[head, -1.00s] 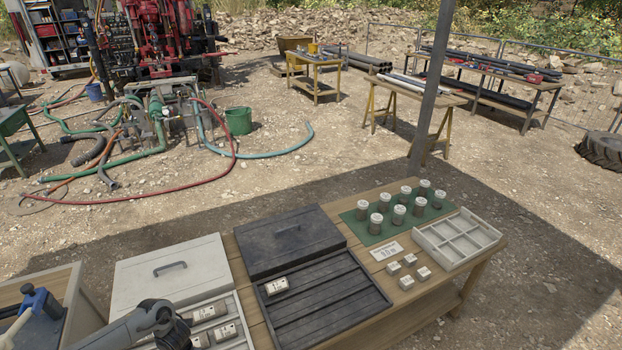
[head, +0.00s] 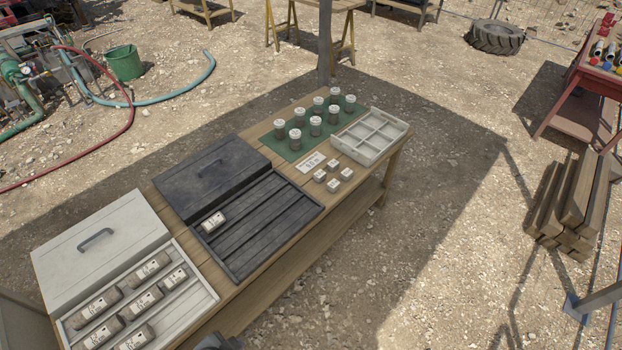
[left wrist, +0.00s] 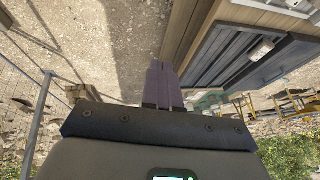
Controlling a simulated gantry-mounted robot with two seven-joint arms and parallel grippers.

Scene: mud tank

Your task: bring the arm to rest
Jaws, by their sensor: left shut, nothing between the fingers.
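My left gripper (left wrist: 165,85) shows in the left wrist view with its two fingers together and nothing between them. It points past the side of the wooden table (left wrist: 192,38), over bare gravel. In the head view only a small dark piece, which seems to be part of my arm, shows at the bottom edge near the table (head: 262,290). My left gripper itself is not visible there. My right gripper is in neither view.
On the table are a white box (head: 108,222) with several cores, a black tray (head: 270,225) with one core, jars (head: 316,126) on a green mat and a white divided tray (head: 398,123). Stacked timbers (head: 575,205) lie right. Gravel between is clear.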

